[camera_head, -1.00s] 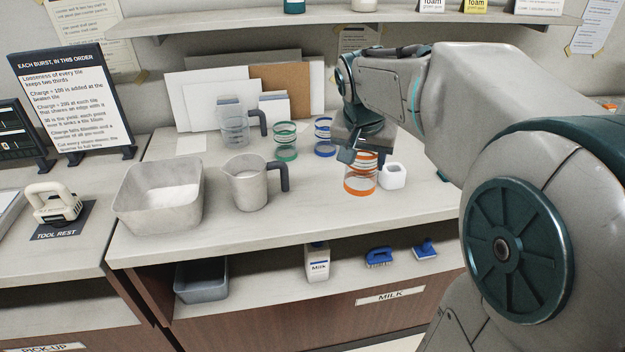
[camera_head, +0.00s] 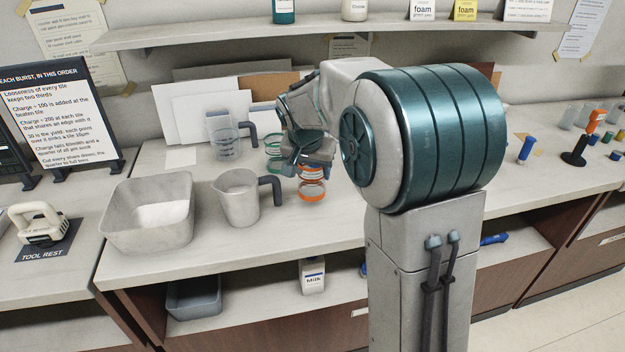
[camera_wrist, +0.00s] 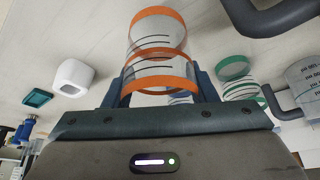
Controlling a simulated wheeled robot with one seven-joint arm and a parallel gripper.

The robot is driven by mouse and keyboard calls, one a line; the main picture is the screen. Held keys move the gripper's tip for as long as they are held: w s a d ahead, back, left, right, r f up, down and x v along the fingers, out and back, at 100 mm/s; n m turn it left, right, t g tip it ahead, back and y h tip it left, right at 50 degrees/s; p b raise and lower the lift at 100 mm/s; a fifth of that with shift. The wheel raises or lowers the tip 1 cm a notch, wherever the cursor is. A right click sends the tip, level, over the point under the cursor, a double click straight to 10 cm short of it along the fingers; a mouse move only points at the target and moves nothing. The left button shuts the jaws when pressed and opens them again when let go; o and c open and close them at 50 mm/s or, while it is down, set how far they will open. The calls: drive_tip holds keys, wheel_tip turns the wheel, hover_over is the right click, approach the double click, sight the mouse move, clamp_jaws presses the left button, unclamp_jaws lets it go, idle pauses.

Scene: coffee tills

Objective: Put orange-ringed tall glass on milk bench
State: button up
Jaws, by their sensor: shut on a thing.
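The orange-ringed tall glass (camera_head: 312,187) is clear with orange bands. My gripper (camera_head: 308,166) is shut on it, and the glass is upright at the worktop of the bench, right of the grey jug. I cannot tell whether its base touches the worktop. In the wrist view the glass (camera_wrist: 158,42) extends away between my two fingers (camera_wrist: 160,88). The milk bench (camera_head: 330,232) is the middle counter, with a milk bottle on its lower shelf; its label is hidden behind my arm.
A grey jug (camera_head: 238,197) and a grey tub (camera_head: 148,215) stand left of the glass. Green-ringed glass (camera_head: 273,147) and measuring jug (camera_head: 225,140) are behind. A white cup (camera_wrist: 73,76) shows in the wrist view. A milk bottle (camera_head: 313,276) stands on the lower shelf.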

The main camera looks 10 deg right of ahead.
sight(312, 181)
drive_tip(key=shift+f, duration=1.8)
drive_tip(key=shift+f, duration=0.1)
drive_tip(key=o, duration=1)
